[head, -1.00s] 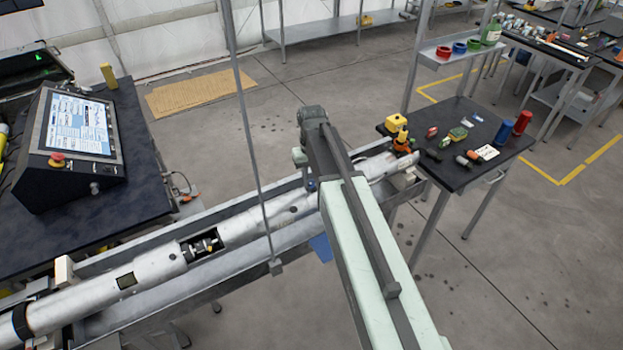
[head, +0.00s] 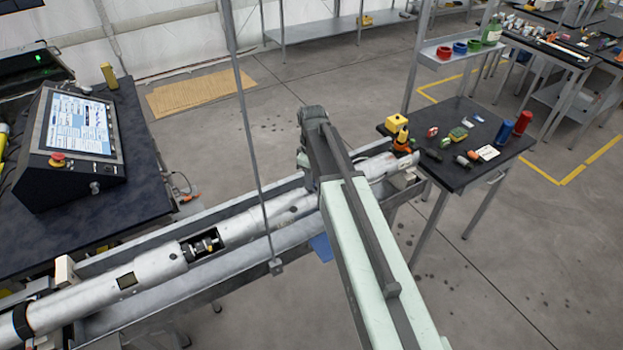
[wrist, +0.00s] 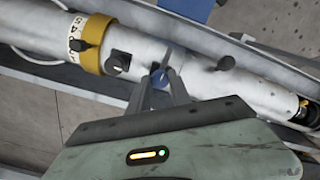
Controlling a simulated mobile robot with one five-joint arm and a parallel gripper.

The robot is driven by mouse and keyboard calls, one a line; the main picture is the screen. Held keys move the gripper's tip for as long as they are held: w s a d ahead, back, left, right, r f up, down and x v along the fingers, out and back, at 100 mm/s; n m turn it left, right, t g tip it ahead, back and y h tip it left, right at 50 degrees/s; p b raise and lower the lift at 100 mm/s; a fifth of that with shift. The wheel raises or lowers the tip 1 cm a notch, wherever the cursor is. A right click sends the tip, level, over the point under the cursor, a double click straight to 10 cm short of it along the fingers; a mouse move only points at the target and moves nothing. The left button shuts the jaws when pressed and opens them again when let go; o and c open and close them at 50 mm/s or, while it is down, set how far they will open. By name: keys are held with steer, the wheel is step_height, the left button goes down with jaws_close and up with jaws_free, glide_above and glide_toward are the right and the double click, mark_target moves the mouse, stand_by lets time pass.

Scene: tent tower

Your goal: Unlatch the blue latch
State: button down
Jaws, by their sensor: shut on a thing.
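The blue latch (wrist: 171,77) is a small blue piece on the side of a long silver tube (wrist: 215,74). In the wrist view it shows between the fingers of my gripper (wrist: 161,76), partly covered by them. My gripper is shut on it, right against the tube. The tube also shows in the head view (head: 155,265), lying along a grey trough. There my arm hides the latch and the fingertips.
A yellow ring (wrist: 94,45) and a dark knob (wrist: 118,62) sit left of the latch on the tube. A thin grey pole (head: 252,150) stands left of my arm. A dark table (head: 465,135) with tools is at right, a control screen (head: 78,125) at left.

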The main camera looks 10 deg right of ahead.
steer(key=shift+n, duration=0.3)
stand_by(0.4)
steer(key=c, duration=1.2)
jaws_free()
step_height(320, 180, up, 8)
steer(key=p, duration=0.8)
steer(key=shift+f, duration=0.1)
steer(key=shift+s+f, duration=0.1)
